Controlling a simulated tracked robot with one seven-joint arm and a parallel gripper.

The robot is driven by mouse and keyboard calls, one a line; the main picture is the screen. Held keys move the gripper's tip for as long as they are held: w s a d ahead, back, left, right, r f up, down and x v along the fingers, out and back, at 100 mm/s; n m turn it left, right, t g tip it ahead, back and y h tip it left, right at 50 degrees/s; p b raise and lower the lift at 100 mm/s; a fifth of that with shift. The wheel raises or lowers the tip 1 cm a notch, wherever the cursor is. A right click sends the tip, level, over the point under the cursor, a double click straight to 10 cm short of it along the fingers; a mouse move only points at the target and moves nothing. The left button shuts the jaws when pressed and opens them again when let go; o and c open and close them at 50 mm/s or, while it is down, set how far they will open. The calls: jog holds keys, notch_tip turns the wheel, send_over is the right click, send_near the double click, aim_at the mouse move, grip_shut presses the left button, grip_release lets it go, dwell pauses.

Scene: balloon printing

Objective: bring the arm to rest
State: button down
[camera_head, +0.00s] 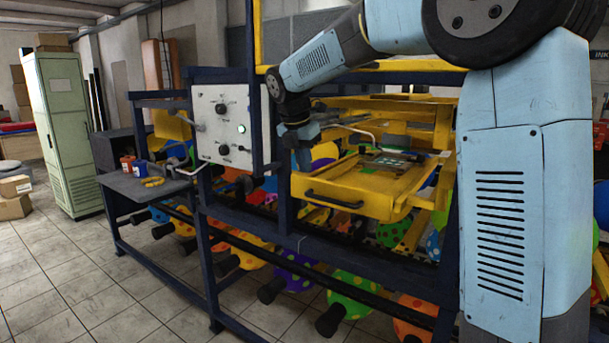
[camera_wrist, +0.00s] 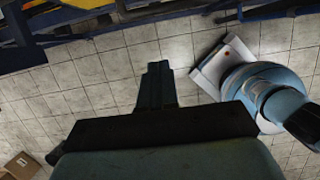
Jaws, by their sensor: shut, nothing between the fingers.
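My arm reaches in from the right of the head view, with its blue-grey links bent over toward the machine. My gripper (camera_head: 304,158) hangs fingers down in front of the machine, between the white control panel (camera_head: 226,126) and the yellow drawer (camera_head: 345,190). It looks apart from both. In the wrist view my gripper (camera_wrist: 157,72) shows its two fingers pressed together, with nothing between them and tiled floor beyond.
The dark blue machine frame (camera_head: 284,210) stands close below and behind my gripper. A side shelf (camera_head: 140,190) holds a red cup (camera_head: 128,163) and a blue cup (camera_head: 140,169). A green cabinet (camera_head: 68,130) stands far left. Tiled floor (camera_head: 60,285) is open at front left.

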jog(key=s+d+r+m+t, duration=0.1)
jog(key=s+d+m, duration=0.4)
jog(key=s+m, duration=0.3)
jog(key=s+d+r+m, duration=0.1)
jog(key=s+d+m, duration=0.5)
jog(key=s, duration=0.3)
jog(key=s+d+f+m+t+y, duration=0.1)
jog(key=s+d+f+m, duration=0.1)
jog(key=s+m, duration=0.5)
jog(key=s+d+f+m+t+y, duration=0.1)
jog(key=s+d+f+m, duration=0.2)
jog(key=s+f+m, duration=0.2)
jog(key=shift+s+f+m, duration=0.15)
jog(key=shift+s+m, duration=0.85)
jog(key=shift+s, duration=0.8)
